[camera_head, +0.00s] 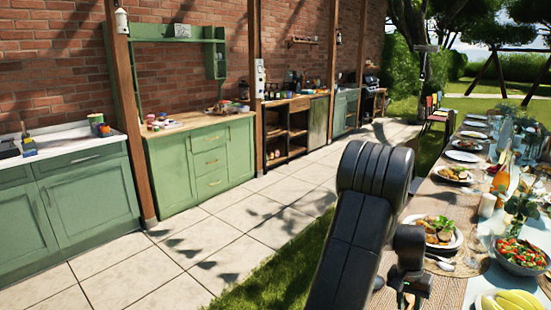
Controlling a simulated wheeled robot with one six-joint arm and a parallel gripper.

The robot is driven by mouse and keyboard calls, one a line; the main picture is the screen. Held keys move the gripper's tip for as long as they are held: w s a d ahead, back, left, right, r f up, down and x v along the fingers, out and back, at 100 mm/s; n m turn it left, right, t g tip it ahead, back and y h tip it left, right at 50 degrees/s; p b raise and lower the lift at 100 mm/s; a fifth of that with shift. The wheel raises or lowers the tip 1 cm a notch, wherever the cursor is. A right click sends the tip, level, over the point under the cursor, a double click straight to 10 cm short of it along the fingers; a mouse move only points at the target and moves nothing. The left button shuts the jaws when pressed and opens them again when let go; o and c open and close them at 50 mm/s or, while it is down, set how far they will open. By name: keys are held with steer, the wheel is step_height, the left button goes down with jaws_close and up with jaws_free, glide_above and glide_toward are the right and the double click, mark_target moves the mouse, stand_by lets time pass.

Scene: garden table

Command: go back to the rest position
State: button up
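My arm stands in the lower middle of the head view, folded at a thick black joint. My gripper (406,298) points down at the lower right, over the near left edge of the garden table (424,204). Its fingertips are at or below the bottom of the picture, so I cannot see whether it is open or shut or whether it holds anything. A plate with food (440,232) lies on the table just beyond it.
A salad bowl (521,255), a plate with yellow fruit (508,300), glasses and a candle (487,205) crowd the table. Green cabinets (210,160) line the brick wall at left. The paved walkway (215,235) between is clear.

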steer(key=shift+f, duration=0.1)
step_height(320, 180, down, 3)
steer(key=shift+r, duration=0.1)
steer(key=shift+w+r, duration=0.1)
step_height(320, 180, up, 11)
steer(key=w+a, duration=0.1)
steer(key=a, duration=0.1)
steer(key=f, duration=0.4)
steer(key=s+d+f, duration=0.1)
steer(key=f, duration=0.3)
steer(key=d+f, duration=0.1)
steer(key=f, duration=0.3)
steer(key=shift+s, duration=0.15)
step_height(320, 180, up, 11)
steer(key=p, duration=0.2)
steer(key=shift+f+p, duration=0.2)
steer(key=shift+p, duration=0.15)
steer(key=p, duration=0.3)
steer(key=p, duration=0.4)
steer(key=shift+s+a+n+p, duration=0.3)
steer(key=shift+n+p, duration=0.05)
steer(key=shift+n, duration=0.05)
